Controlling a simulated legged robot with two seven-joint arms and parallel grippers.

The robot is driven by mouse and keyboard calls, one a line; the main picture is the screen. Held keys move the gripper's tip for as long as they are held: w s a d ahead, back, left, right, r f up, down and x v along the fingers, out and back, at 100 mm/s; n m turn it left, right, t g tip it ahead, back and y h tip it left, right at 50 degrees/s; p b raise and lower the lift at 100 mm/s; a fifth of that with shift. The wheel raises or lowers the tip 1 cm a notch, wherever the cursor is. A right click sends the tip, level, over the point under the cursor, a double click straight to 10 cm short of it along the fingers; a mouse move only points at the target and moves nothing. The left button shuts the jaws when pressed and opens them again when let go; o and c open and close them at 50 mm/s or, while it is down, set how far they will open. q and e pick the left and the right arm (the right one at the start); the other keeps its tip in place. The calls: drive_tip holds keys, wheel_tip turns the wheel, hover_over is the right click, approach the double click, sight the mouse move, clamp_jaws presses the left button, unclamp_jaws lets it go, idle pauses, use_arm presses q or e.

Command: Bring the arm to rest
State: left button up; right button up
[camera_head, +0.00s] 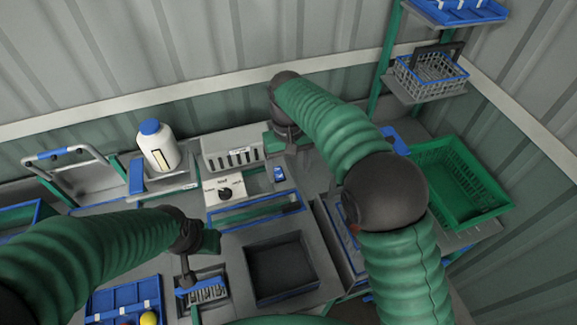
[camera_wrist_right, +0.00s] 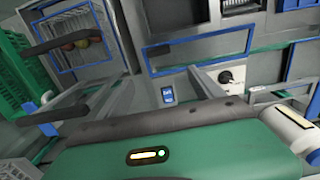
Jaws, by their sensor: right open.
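My right arm arches across the middle of the head view to its wrist. The right gripper (camera_head: 297,152) hangs there above the workbench, partly hidden by its own wrist. In the wrist view the right gripper (camera_wrist_right: 140,88) has its two grey fingers wide apart with nothing held between them. A small blue-screened device (camera_wrist_right: 168,95) shows beyond the gap; it also shows in the head view (camera_head: 279,174). My left gripper (camera_head: 207,243) is at the lower left, close to a blue brush (camera_head: 207,286) in a dark holder. Its fingers are not clear.
A dark empty tray (camera_head: 313,270) sits at mid-bench. A dial box (camera_head: 212,195), a slotted grey rack (camera_head: 232,137) and a white bottle (camera_head: 155,159) stand behind. A green crate (camera_head: 488,211) is at right. A blue divided tray (camera_head: 98,302) lies lower left. A wire basket (camera_head: 462,75) is on a shelf.

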wheel_tip(320, 180, up, 2)
drive_tip(key=shift+r, duration=0.15)
drive_tip(key=shift+w, duration=0.1)
drive_tip(key=s+d+f+m+t+b, duration=0.2)
drive_tip(key=s+d+f+b, duration=0.5)
drive_tip(key=d+f, duration=0.4)
drive_tip(key=s+d+f+b, duration=0.1)
drive_tip(key=s+d+f, duration=0.2)
drive_tip(key=s, duration=0.3)
drive_tip(key=s+d+f+m+t+b, duration=0.1)
drive_tip(key=s+d+f+b, duration=0.1)
drive_tip(key=s+d+f, duration=0.2)
drive_tip(key=s+d, duration=0.1)
drive_tip(key=s, duration=0.1)
drive_tip(key=shift+s+d+f+m, duration=0.2)
drive_tip(key=shift+s+d+m, duration=0.05)
drive_tip(key=shift+s+m, duration=0.1)
drive_tip(key=shift+s+d, duration=0.1)
drive_tip(key=shift+d, duration=0.2)
drive_tip(key=shift+a, duration=0.2)
